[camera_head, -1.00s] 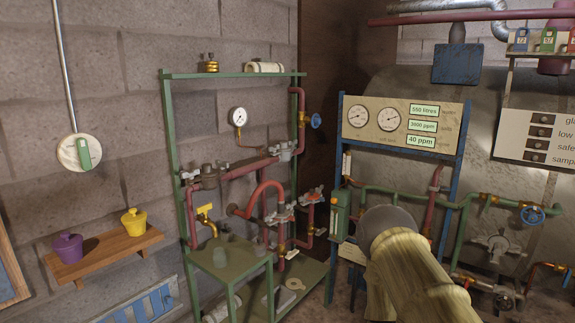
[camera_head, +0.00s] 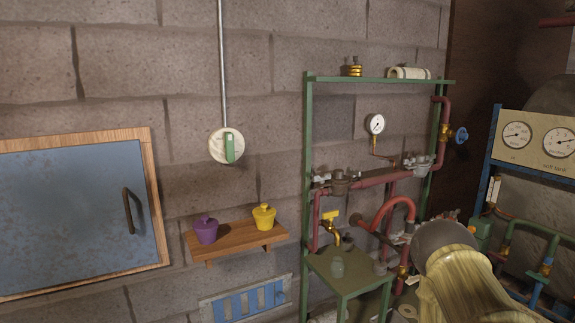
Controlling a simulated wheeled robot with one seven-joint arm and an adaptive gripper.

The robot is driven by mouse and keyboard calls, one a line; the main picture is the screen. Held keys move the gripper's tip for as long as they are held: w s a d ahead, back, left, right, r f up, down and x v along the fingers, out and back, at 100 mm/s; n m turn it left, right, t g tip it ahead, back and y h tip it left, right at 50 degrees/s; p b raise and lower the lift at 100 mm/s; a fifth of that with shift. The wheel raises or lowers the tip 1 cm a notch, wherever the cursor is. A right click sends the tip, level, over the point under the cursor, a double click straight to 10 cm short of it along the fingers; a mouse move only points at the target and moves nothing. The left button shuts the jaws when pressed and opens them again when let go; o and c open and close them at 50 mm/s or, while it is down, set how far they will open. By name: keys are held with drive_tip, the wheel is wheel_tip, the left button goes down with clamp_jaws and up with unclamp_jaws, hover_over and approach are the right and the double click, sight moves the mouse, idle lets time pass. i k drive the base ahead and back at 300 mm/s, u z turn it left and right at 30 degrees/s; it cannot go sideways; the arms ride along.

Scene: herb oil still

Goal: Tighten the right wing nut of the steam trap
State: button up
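A green pipe rack (camera_head: 310,140) stands right of centre against the block wall. Its red pipework (camera_head: 372,181) carries a grey fitting on the left (camera_head: 340,182) and another grey fitting on the right (camera_head: 421,164), both with small light wing-like parts at their sides. I cannot tell which fitting is the steam trap, nor how tight any wing nut is. My arm, pale yellow with a grey round end, covers the lower right of the view and hides part of the lower pipework. My gripper's fingers do not show.
A pressure gauge (camera_head: 376,125) and a yellow tap (camera_head: 331,217) are on the rack. A wooden shelf (camera_head: 240,237) holds a purple pot (camera_head: 206,231) and a yellow pot (camera_head: 264,217). A blue cabinet door (camera_head: 75,215) is at left. A gauge panel (camera_head: 535,138) stands at right.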

sight(357, 174)
drive_tip(key=u, duration=0.3)
drive_tip(key=i, duration=1.2)
drive_tip(key=z, duration=0.75)
